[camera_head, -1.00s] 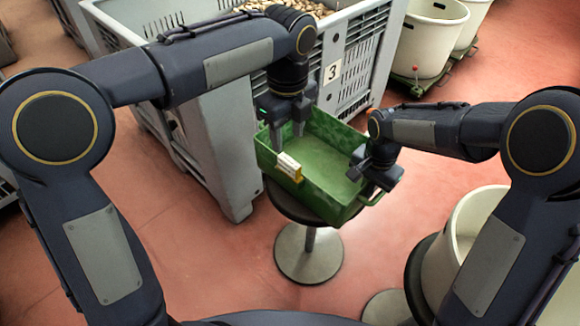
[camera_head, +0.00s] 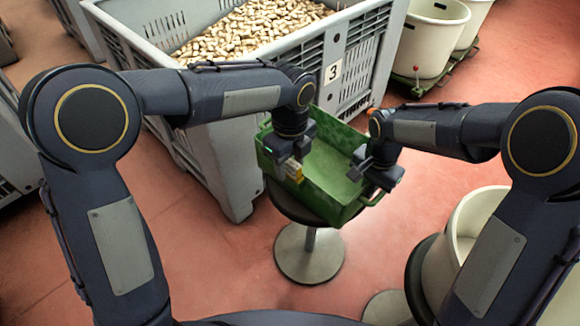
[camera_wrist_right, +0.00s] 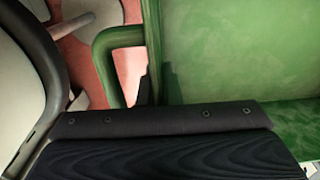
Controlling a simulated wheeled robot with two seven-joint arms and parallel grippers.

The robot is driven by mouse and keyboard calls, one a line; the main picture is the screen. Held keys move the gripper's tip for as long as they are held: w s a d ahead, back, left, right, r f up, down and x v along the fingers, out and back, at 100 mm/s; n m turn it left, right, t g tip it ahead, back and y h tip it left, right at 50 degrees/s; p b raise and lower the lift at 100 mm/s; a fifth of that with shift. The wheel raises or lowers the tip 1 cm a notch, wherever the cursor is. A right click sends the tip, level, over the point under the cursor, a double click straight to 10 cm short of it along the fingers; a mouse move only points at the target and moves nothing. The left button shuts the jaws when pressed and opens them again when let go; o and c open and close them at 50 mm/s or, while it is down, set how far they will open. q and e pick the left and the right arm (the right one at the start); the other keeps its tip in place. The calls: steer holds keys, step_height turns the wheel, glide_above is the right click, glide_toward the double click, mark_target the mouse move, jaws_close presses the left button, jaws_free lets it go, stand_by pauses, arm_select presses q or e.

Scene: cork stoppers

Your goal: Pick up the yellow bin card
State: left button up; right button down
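The yellow bin card (camera_head: 294,173), yellow and whitish, is on the near left wall of the green bin (camera_head: 335,205). My left gripper (camera_head: 292,168) is down at the card, with its fingers beside it and partly covering it. I cannot tell whether they are closed on the card. My right gripper (camera_head: 360,165) is over the right end of the bin, near the bin's green handle (camera_head: 372,198). The handle and bin wall also show in the right wrist view, the handle (camera_wrist_right: 103,60) at the left. The right fingertips are not clear enough to judge.
The bin stands on a round stool with a metal base (camera_head: 309,255). Behind it is a large grey crate (camera_head: 222,150) of cork stoppers (camera_head: 255,30), marked with a number 3 sign (camera_head: 333,72). Cream tubs (camera_head: 432,40) stand at the back right, and another (camera_head: 465,225) at the right front.

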mark_target(290, 161)
arm_select(q)
jaws_close()
steer(key=shift+r, duration=0.1)
step_height(290, 161, up, 10)
steer(key=shift+f, duration=0.1)
stand_by(0.4)
arm_select(e)
steer(key=c, duration=1.5)
jaws_free()
steer(key=shift+c, duration=0.2)
steer(key=shift+r, duration=0.1)
step_height(290, 161, up, 12)
steer(key=shift+f, duration=0.1)
